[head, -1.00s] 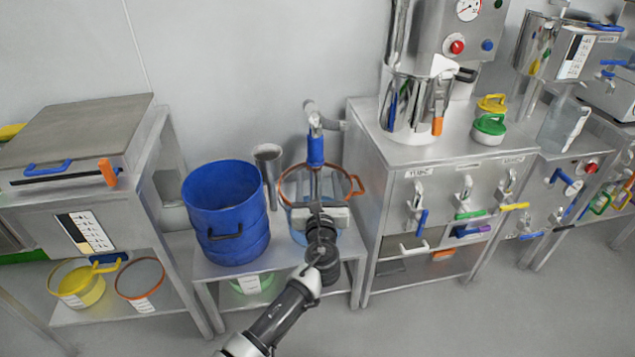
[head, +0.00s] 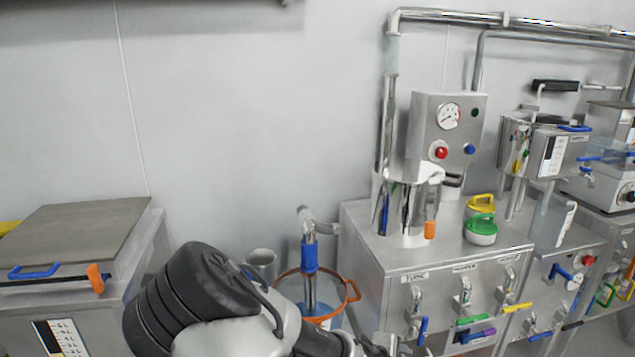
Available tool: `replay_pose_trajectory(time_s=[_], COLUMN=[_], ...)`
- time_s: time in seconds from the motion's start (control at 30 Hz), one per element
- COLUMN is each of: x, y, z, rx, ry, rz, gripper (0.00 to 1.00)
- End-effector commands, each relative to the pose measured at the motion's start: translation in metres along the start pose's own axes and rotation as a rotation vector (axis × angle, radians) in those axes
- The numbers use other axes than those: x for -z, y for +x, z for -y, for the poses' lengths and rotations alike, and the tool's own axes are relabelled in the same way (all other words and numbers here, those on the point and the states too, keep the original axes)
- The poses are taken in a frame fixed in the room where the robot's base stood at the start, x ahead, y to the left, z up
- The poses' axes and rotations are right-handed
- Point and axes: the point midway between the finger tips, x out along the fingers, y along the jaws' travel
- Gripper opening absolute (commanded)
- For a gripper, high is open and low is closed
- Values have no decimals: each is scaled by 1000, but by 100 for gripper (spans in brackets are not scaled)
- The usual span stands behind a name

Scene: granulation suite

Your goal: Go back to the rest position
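My arm is folded across the bottom of the head view, its dark elbow large in the foreground. The end of my arm, with my gripper (head: 382,346), is at the bottom edge, in front of the steel cabinet's left part. The gripper is cut off by the frame and its fingers cannot be made out. Whether it holds anything cannot be seen.
A steel cabinet (head: 368,262) carries a steel pot (head: 405,205) and yellow and green lidded jars. A steel bench (head: 135,270) stands at left.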

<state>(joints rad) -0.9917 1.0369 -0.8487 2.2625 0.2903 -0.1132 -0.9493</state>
Motion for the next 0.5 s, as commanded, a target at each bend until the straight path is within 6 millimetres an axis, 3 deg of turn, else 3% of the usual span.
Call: replay_pose_trajectory(time_s=[0.1, 0.23, 0.37, 0.5], x=[4, 10, 8, -5], y=[-28, -70, -120, -178], z=[19, 24, 14, -6], rx=[188, 358, 491, 588], ry=[237, 451, 635, 800], rz=[-65, -132, -201, -272], gripper=[60, 60, 60, 60])
